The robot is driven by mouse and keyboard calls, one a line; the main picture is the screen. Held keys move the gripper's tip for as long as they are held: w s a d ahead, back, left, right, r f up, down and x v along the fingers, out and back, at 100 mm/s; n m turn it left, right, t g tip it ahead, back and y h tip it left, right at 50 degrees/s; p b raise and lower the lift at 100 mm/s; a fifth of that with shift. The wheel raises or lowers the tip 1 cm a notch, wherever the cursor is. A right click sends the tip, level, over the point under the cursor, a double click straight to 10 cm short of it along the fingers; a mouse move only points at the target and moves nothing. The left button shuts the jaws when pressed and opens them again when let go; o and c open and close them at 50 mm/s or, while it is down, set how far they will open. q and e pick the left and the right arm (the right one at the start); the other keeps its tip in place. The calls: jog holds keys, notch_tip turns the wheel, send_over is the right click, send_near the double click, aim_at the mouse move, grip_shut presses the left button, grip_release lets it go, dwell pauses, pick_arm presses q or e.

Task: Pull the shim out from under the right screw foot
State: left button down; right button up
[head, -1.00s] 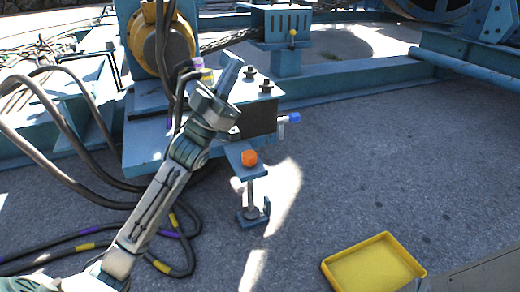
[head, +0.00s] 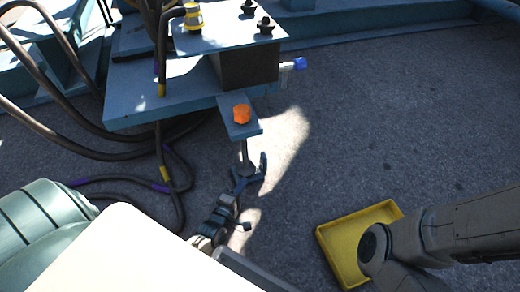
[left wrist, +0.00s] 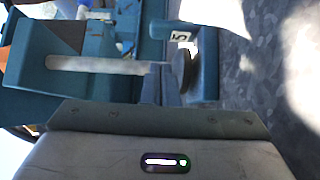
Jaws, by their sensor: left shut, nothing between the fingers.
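The right screw foot hangs from a blue bracket with an orange bolt head (head: 242,114). Its thin rod runs down to a round pad, and in the left wrist view the rod (left wrist: 100,64) lies sideways and meets the pad (left wrist: 183,70). The shim (head: 263,163) is a blue plate under the pad with an upturned tab. In the left wrist view the shim (left wrist: 207,65) bears a white label with a dark mark. My left gripper (head: 236,191) is low beside the foot, shut and empty. Its fingertips (left wrist: 160,84) appear close to the pad; contact is unclear.
A yellow tray (head: 345,225) lies on the asphalt at the right, partly behind my right arm. Dark cables (head: 60,125) loop at the left. A blue frame plate (head: 150,95) overhangs the foot's left. Open asphalt (head: 400,120) lies right of it.

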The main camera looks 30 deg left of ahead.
aim_at(255, 170)
pick_arm(q)
jog(key=w+b, duration=0.1)
jog(key=w, duration=0.2)
jog(key=w+b, duration=0.1)
jog(key=w, duration=0.2)
jog(key=w+b, duration=0.1)
jog(key=w, duration=0.1)
jog(key=shift+w+a, duration=0.3)
jog(key=shift+w, duration=0.1)
jog(key=shift+w+r+b, duration=0.1)
jog(key=shift+w+b, duration=0.25)
jog(key=shift+w, duration=0.25)
